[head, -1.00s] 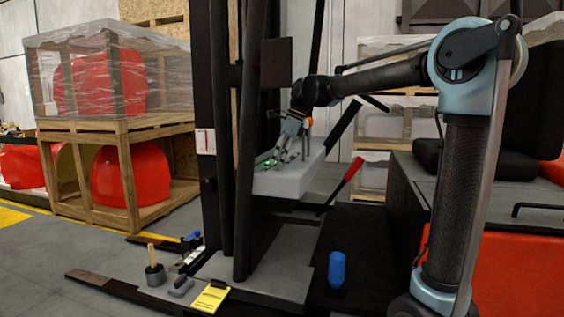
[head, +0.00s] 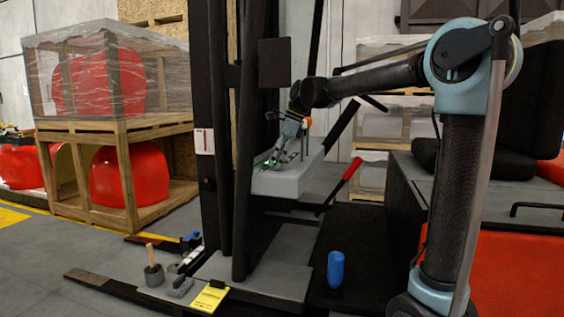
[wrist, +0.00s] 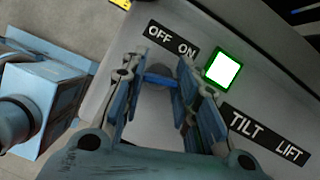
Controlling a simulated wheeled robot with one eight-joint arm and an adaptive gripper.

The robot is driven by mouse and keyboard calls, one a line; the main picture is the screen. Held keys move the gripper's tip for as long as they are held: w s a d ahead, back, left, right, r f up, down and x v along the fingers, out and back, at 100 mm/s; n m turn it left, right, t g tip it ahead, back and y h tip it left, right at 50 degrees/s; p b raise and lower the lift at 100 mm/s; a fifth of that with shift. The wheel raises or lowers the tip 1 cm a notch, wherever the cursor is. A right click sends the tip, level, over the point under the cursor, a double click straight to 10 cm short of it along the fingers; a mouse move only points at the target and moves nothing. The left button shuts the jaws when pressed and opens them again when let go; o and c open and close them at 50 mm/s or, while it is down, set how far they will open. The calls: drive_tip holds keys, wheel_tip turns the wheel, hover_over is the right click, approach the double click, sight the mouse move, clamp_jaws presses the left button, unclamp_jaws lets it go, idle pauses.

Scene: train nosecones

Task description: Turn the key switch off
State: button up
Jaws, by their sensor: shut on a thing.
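The key switch (wrist: 160,80) sits on a light grey control panel just below the "OFF ON" label (wrist: 173,40) in the wrist view. Only a blue part of it shows between my fingers, and its exact turn angle is hard to tell. My gripper (wrist: 158,82) has its fingers on both sides of the key switch and is shut on it. In the head view my gripper (head: 280,160) reaches down onto the top of the grey control box (head: 285,182), and the key switch is too small to make out there.
A green-framed lit white display (wrist: 222,70) and a "TILT LIFT" label (wrist: 262,136) lie right of the fingers. A red-handled lever (head: 350,172) sticks up beside the box. Dark mast posts (head: 245,220) stand close to its left. A blue bottle-like thing (head: 336,268) stands below.

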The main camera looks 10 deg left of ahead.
drive_tip(key=n, duration=0.1)
drive_tip(key=n+g, duration=0.1)
drive_tip(key=n, duration=0.1)
drive_tip(key=shift+a, duration=0.25)
drive_tip(key=n+g+h, duration=0.1)
drive_tip(key=n, duration=0.5)
drive_tip(key=n+g+h, duration=0.1)
drive_tip(key=n, duration=0.1)
drive_tip(key=shift+h, duration=0.3)
drive_tip(key=shift+d+n+g+h, duration=0.1)
drive_tip(key=shift+n+g+h, duration=0.35)
drive_tip(key=shift+n, duration=1.25)
drive_tip(key=o, duration=1.1)
drive_tip(key=shift+h, duration=0.25)
drive_tip(key=shift+c, duration=0.2)
drive_tip(key=v, duration=0.8)
